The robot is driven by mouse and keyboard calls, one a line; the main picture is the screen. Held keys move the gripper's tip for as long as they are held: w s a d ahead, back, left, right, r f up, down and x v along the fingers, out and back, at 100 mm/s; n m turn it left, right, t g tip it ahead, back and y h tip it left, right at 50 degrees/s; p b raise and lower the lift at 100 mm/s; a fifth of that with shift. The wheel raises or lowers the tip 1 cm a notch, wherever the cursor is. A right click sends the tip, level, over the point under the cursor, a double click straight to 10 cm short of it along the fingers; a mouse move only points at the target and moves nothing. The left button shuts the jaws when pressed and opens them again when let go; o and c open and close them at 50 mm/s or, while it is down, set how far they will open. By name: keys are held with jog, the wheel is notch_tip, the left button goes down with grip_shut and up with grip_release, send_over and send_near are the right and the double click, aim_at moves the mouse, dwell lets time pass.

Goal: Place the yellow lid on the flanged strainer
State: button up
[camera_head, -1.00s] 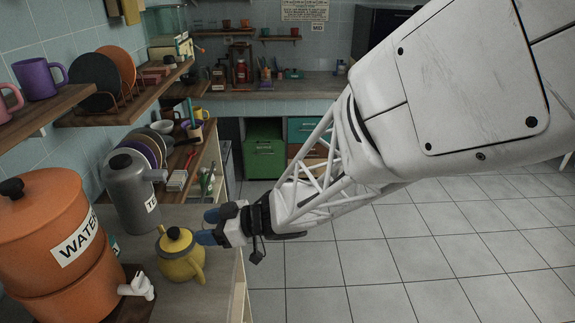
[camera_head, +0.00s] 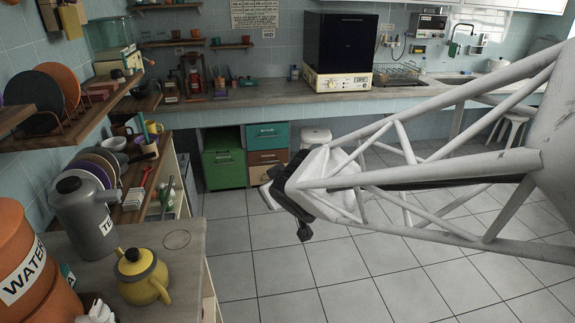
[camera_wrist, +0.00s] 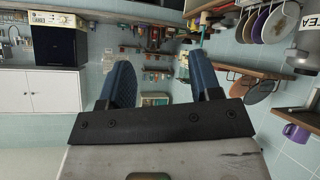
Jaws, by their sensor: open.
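A yellow teapot (camera_head: 147,281) stands upright on the counter at lower left in the head view, with a dark round top and a small knob. I cannot make out a separate yellow lid or a flanged strainer in either view. My gripper (camera_wrist: 162,72) is open in the wrist view, its two blue fingers apart with nothing between them. In the head view the gripper is beyond the counter's right edge, over the floor, apart from the teapot, and its fingers are mostly hidden.
A grey kettle-like pot (camera_head: 86,215) and an orange water container (camera_head: 30,275) crowd the counter's left side. A faint round outline (camera_head: 176,239) marks otherwise clear counter (camera_head: 190,265). Shelves with plates (camera_head: 40,100) are on the left wall. The tiled floor (camera_head: 350,270) is open.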

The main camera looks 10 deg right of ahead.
jog(key=s+d+m+g+h, duration=0.1)
jog(key=s+d+m+g, duration=0.2)
jog(key=s, duration=0.8)
jog(key=s+d+r+m+g+h, duration=0.1)
jog(key=s+d+m+g, duration=0.2)
jog(key=s, duration=0.7)
jog(key=shift+s+d+g, duration=0.4)
jog(key=shift+d+g, duration=0.6)
jog(key=shift+d, duration=0.8)
jog(key=shift+r, duration=0.1)
